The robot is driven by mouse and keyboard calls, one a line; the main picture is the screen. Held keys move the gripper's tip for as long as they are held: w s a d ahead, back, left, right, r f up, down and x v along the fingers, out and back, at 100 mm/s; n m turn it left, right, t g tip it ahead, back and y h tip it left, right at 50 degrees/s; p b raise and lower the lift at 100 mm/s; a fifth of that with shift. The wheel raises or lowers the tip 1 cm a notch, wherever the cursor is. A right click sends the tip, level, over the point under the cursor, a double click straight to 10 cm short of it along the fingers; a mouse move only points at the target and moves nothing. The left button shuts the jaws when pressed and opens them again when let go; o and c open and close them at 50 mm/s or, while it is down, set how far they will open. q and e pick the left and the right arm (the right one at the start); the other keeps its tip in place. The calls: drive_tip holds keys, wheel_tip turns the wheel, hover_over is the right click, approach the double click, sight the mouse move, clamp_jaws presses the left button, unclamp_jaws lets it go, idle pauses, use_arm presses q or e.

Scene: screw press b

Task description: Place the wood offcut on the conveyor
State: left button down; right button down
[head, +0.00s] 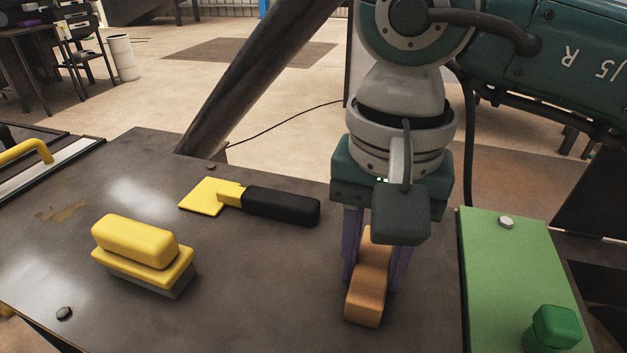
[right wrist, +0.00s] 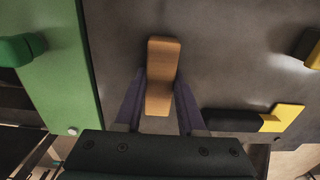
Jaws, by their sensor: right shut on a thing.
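The wood offcut (head: 366,300) is an orange-brown block, narrower at its middle, over the right part of the dark metal table. My right gripper (head: 373,278) points down and is shut on the wood offcut, with one purple finger on each side. The offcut also shows between the fingers of the right gripper (right wrist: 159,105) in the right wrist view, its far end sticking out beyond them. I cannot tell whether the offcut touches the table. I cannot make out a conveyor for certain. My left gripper is not in view.
On the table (head: 250,280) lie a yellow block-shaped tool (head: 137,243) and a yellow scraper with a black handle (head: 281,205). A green panel (head: 505,265) with a green knob (head: 556,325) borders the table's right side. A yellow handle (head: 28,150) stands at the far left.

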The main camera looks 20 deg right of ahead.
sight(373, 262)
drive_tip(key=shift+f, duration=0.15)
drive_tip(key=c, duration=0.5)
unclamp_jaws()
wheel_tip(373, 262, up, 12)
drive_tip(key=shift+r, duration=0.25)
